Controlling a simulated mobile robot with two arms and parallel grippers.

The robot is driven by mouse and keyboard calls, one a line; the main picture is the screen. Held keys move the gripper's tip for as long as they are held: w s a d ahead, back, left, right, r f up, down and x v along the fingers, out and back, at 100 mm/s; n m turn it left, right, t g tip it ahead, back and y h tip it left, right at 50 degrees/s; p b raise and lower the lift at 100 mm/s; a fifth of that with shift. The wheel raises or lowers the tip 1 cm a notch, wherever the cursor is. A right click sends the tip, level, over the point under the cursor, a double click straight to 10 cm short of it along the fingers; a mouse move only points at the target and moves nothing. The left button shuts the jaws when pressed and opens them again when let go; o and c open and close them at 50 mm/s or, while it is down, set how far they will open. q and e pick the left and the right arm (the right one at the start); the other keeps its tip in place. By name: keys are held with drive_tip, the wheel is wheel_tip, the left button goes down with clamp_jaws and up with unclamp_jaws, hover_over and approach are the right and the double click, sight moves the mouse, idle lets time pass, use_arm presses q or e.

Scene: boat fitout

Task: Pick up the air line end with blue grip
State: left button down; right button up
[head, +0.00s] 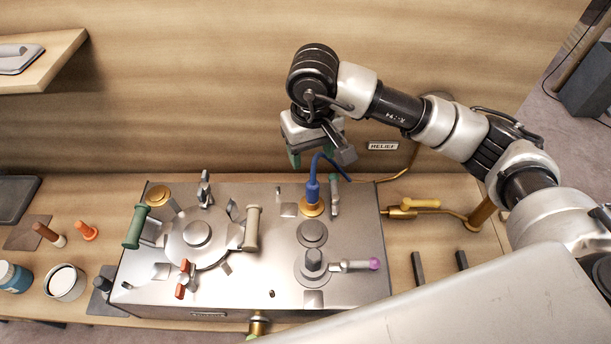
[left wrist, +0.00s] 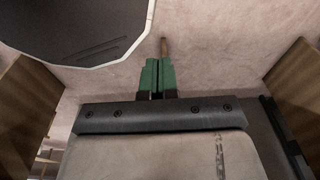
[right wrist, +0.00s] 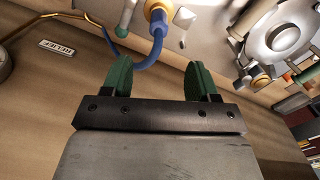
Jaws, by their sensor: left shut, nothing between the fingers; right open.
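The air line end with the blue grip (head: 313,190) stands upright in a brass fitting (head: 312,208) at the back of the metal panel box. Its blue hose (head: 327,157) arches up and to the right. In the right wrist view, the blue grip (right wrist: 157,24) is beyond my fingertips and the hose bends down between them. My right gripper (head: 311,153) is open and empty, behind and above the blue grip; its green fingers show apart in the right wrist view (right wrist: 158,72). My left gripper (left wrist: 155,76) is shut and empty, away from the panel, facing the floor.
A grey-green lever (head: 334,192) stands close beside the blue grip. A brass valve (head: 415,205) is to the right. Cups and plugs stand left.

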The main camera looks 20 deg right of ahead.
sight(313, 183)
wheel_tip(313, 183, down, 2)
drive_tip(key=shift+w+f+p, duration=0.1)
drive_tip(key=shift+w+p, duration=0.05)
drive_tip(key=shift+p, duration=0.25)
drive_tip(key=shift+s+f+p, duration=0.15)
drive_tip(key=shift+s+f, duration=0.05)
drive_tip(key=shift+f, duration=0.35)
drive_tip(key=shift+s+f+p, duration=0.15)
drive_tip(key=shift+s+f, duration=0.05)
drive_tip(key=shift+f, duration=0.3)
drive_tip(key=shift+s+f, duration=0.1)
drive_tip(key=shift+f, duration=0.5)
wheel_tip(313, 183, down, 5)
drive_tip(key=p, duration=0.3)
drive_tip(key=shift+d+r, duration=0.1)
drive_tip(key=shift+d, duration=0.05)
use_arm(q)
drive_tip(key=r, duration=0.2)
drive_tip(key=s+r, duration=0.1)
drive_tip(key=r, duration=0.1)
drive_tip(key=shift+r, duration=0.15)
use_arm(e)
drive_tip(key=shift+w, duration=0.2)
drive_tip(key=shift+c, duration=0.3)
use_arm(q)
drive_tip(key=shift+s+a, duration=0.1)
drive_tip(key=shift+s, duration=0.2)
use_arm(e)
drive_tip(key=c, duration=1)
